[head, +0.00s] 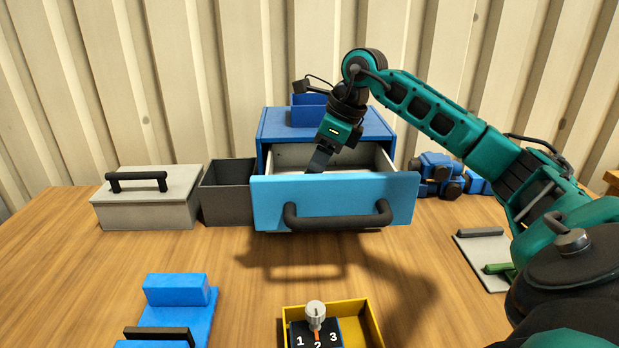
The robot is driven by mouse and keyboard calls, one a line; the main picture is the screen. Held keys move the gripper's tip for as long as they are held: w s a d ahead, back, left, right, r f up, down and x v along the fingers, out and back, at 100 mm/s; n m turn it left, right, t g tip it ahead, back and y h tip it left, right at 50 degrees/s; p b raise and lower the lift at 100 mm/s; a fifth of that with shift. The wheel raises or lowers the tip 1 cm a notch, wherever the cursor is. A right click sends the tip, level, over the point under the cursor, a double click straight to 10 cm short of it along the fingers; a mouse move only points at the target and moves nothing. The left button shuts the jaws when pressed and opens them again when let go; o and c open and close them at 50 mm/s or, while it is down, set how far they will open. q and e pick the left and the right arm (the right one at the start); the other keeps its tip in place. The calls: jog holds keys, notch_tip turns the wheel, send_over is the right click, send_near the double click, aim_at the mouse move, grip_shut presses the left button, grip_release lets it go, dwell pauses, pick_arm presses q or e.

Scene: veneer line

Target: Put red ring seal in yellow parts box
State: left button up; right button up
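The yellow parts box (375,327) is at the bottom middle of the head view, cut by the lower edge. A black block with a grey knob and the numbers 1, 2, 3 (316,333) stands in it or in front of it; I cannot tell which. The blue drawer (335,199) of the cabinet is pulled open. My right gripper (318,163) reaches down into the drawer, its fingertips partly hidden by the drawer front. I cannot tell whether it is shut. No red ring seal is visible. My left gripper is out of view.
The blue cabinet (280,121) stands at the back. Left of it are an open dark grey bin (228,193) and a lidded grey box (148,203). A blue block with a black handle (175,306) lies front left. Blue parts (440,175) and a grey plate (482,255) are at right.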

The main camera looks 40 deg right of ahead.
jog(key=v, duration=0.8)
jog(key=shift+p, duration=0.4)
jog(key=shift+o, duration=0.5)
jog(key=shift+s+r, duration=0.15)
jog(key=w+a+r+n+g+h+p, duration=0.1)
jog(key=w+a+n+g, duration=0.15)
jog(key=w+n, duration=0.2)
jog(key=shift+n+g, duration=0.25)
jog(key=shift+n, duration=0.3)
notch_tip(320, 180, down, 7)
jog(key=shift+d+r+b, duration=0.1)
jog(key=shift+r+b, duration=0.1)
jog(key=shift+b, duration=0.45)
jog(key=shift+w+a+f, duration=0.15)
jog(key=shift+f, duration=1.4)
jog(key=shift+w+a+f, duration=0.15)
jog(key=shift+f, duration=1.35)
